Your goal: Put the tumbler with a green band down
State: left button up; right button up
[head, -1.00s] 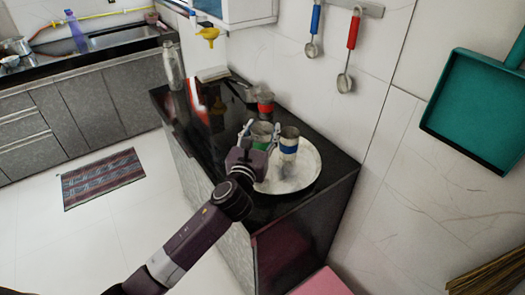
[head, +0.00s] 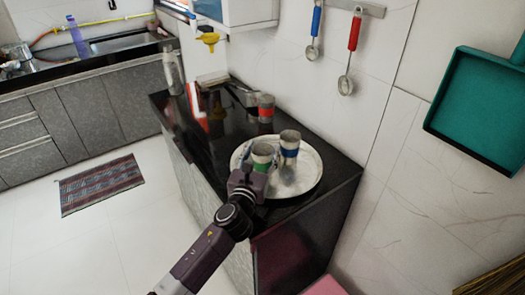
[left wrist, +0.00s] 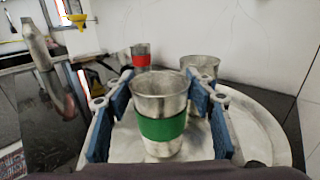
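The metal tumbler with a green band (head: 262,153) stands upright on a round steel tray (head: 308,180) on the black counter. In the left wrist view the tumbler (left wrist: 160,115) is between the blue-padded fingers of my left gripper (left wrist: 158,92), with a gap on each side. My left gripper (head: 262,160) is open in the head view, at the near side of the tumbler. My right gripper is not in view.
A tumbler with a red band (head: 266,108) stands on the counter behind the tray. A tall metal bottle (head: 173,72) stands at the counter's far left corner. The wall is close on the right, with hanging strainers (head: 347,82). The tray's right part is bare.

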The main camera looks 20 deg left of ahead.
pick_arm(q)
jog(key=o, duration=0.3)
jog(key=shift+r, duration=0.15)
jog(key=shift+s, duration=0.15)
jog(key=s, duration=1.1)
jog(key=shift+s+d, duration=0.25)
jog(key=shift+s, duration=0.1)
